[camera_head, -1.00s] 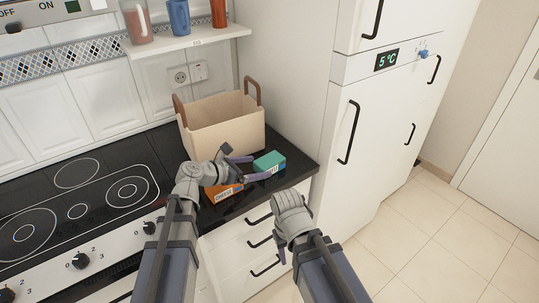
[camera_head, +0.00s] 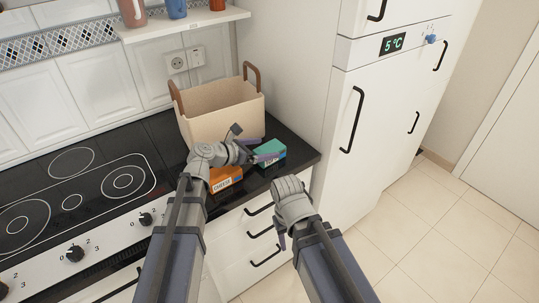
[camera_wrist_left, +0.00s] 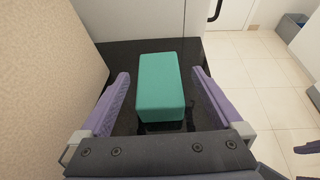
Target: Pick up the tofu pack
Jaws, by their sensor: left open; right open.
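The tofu pack is a teal-green box (camera_head: 272,149) on the black counter, right of the basket. In the left wrist view the teal pack (camera_wrist_left: 160,86) lies between the two purple fingers, with gaps on both sides. My left gripper (camera_head: 255,150) is open at the pack, and its fingers (camera_wrist_left: 160,100) reach along the pack's near part without visibly closing on it. My right gripper (camera_head: 284,236) is lower, in front of the drawers, empty and away from the pack.
A beige basket (camera_head: 222,119) with brown handles stands behind my left gripper. An orange cheese box (camera_head: 227,184) lies beside my left gripper, partly hidden. A stove (camera_head: 60,200) is at left, a white fridge (camera_head: 375,110) at right. Drawers (camera_head: 240,245) are below the counter.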

